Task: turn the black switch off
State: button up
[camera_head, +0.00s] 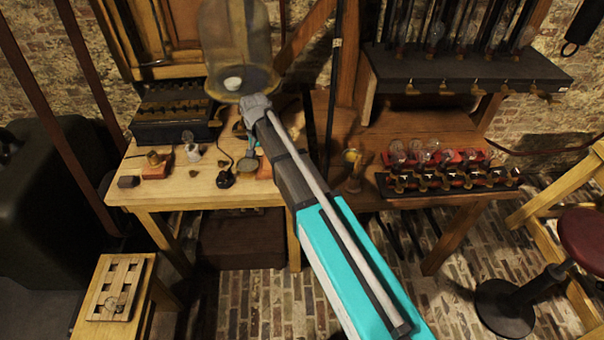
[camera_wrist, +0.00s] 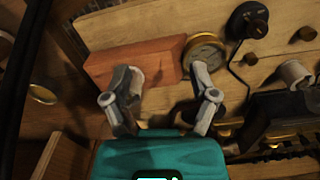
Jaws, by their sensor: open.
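A small round black object with a brass-coloured centre and a dark wire, which looks like the black switch (camera_head: 226,179), sits on the left wooden bench. It also shows at the top right of the wrist view (camera_wrist: 240,24). Its on or off position is too small to tell. My gripper (camera_wrist: 163,82) is open and empty, with its two grey fingers spread over a reddish wooden block with a brass dial (camera_wrist: 205,48). In the head view my gripper (camera_head: 247,160) is just right of and behind the switch, apart from it.
A large glass jar (camera_head: 236,40) stands behind my arm. A dark slotted case (camera_head: 176,122) is at the back left of the bench (camera_head: 185,190). Small blocks and knobs lie around the switch. A rack of glass bulbs (camera_head: 440,170) stands on the right bench.

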jog(key=s+d+f+b, duration=0.1)
jog(key=s+d, duration=0.6)
jog(key=d, duration=0.5)
jog(key=shift+d+f+n+b, duration=0.3)
jog(key=shift+f+n+b, duration=0.05)
jog(key=shift+f+n, duration=0.05)
jog(key=s+d+n, duration=0.1)
jog(key=s+d, duration=1.1)
jog(key=shift+d, duration=0.25)
